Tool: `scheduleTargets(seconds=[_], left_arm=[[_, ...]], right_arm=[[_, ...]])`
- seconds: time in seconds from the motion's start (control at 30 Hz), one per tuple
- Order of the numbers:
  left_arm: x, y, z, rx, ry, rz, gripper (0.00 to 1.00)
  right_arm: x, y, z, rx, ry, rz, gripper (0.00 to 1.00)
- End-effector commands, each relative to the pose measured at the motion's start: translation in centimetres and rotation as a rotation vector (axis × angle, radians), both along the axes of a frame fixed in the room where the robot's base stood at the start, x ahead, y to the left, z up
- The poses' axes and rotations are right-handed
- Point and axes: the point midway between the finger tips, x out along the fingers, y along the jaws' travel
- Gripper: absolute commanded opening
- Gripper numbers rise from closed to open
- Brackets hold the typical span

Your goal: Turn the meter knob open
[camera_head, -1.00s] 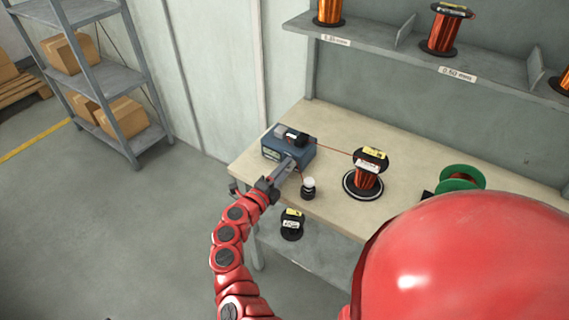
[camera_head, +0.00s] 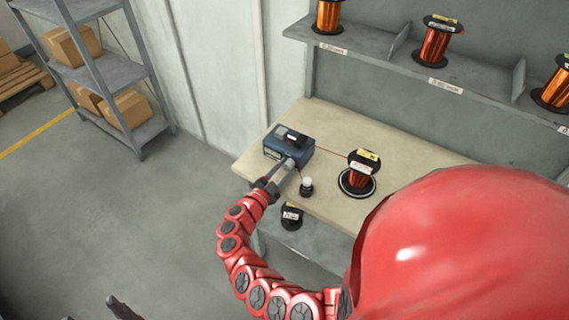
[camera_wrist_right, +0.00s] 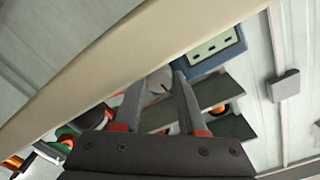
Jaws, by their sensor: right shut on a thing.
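The meter (camera_head: 290,143) is a blue box with a dark top at the left end of the workbench. Its front with a pale socket panel shows in the right wrist view (camera_wrist_right: 214,46). The meter knob (camera_wrist_right: 159,81) is a round grey disc with a dark mark on its face. My right gripper (camera_head: 287,166) reaches the meter's front. In the right wrist view its two fingers (camera_wrist_right: 158,88) are on either side of the knob, shut on it. A dark part of my left gripper (camera_head: 122,308) shows at the bottom left edge; its jaws are unclear.
A copper wire spool (camera_head: 362,167) stands on the workbench (camera_head: 328,120), with a wire running to the meter. A small white-topped black jar (camera_head: 306,187) is close beside my right gripper. A black spool (camera_head: 291,216) sits lower down. A shelf (camera_head: 400,68) holds more spools.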

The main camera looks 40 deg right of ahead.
Motion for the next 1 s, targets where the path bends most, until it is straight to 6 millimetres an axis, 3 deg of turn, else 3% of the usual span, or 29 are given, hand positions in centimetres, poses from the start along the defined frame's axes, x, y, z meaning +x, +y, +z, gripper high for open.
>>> scheduleTargets(seconds=[0.1,0.4,1.0], left_arm=[[0.0,0.0,1.4,0.000,0.000,0.000,0.69],[0.0,0.0,3.2,0.000,0.000,0.000,0.69],[0.0,0.0,4.3,0.000,0.000,0.000,0.69]], right_arm=[[0.0,0.0,0.3,-0.039,0.102,0.001,0.00],[0.0,0.1,0.0,-0.134,0.337,0.004,0.00],[-0.1,0.0,-0.3,-0.218,0.540,0.001,0.00]])
